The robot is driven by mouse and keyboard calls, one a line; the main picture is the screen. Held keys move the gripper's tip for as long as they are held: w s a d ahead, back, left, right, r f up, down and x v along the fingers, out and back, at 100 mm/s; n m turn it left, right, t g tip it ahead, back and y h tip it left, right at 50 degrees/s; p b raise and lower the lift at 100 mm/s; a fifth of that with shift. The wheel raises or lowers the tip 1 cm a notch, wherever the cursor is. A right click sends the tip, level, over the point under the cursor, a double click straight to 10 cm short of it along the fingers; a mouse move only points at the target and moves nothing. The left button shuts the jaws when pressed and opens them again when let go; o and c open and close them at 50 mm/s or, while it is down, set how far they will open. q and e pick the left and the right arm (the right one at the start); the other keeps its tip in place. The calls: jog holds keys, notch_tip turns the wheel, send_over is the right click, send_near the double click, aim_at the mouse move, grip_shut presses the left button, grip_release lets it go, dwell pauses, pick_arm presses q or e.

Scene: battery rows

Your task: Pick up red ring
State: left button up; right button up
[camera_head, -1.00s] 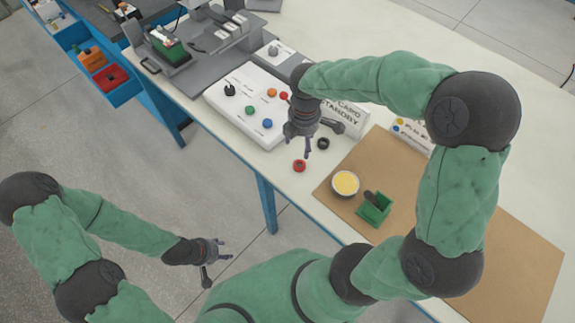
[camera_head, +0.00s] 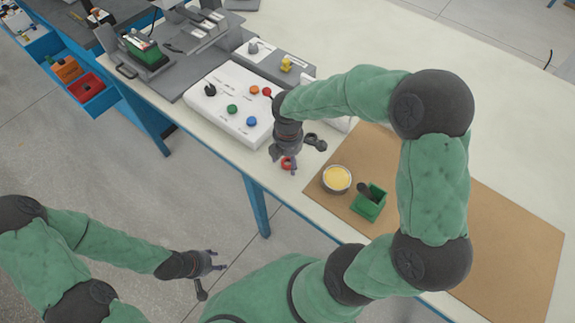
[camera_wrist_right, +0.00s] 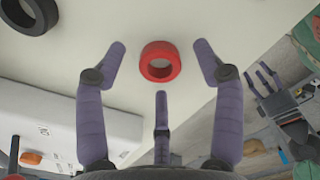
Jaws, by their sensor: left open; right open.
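The red ring (camera_head: 287,163) lies on the white table near its front edge. In the right wrist view the red ring (camera_wrist_right: 160,61) lies between the spread fingertips, with visible gaps on both sides. My right gripper (camera_head: 286,160) is open just above the ring and partly covers it in the head view; its fingers also show in the right wrist view (camera_wrist_right: 160,58). My left gripper (camera_head: 216,262) is open and empty, out over the floor in front of the table.
A black ring (camera_wrist_right: 30,14) lies near the red one. A white control box (camera_head: 228,104) with coloured buttons stands left of my right gripper. A yellow-filled bowl (camera_head: 337,179) and a green box (camera_head: 369,203) stand on the brown mat (camera_head: 480,235) to the right.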

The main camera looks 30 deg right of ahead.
jog(key=shift+f, duration=0.35)
jog(key=shift+r, duration=0.1)
jog(key=c, duration=0.9)
jog(key=shift+r, duration=0.15)
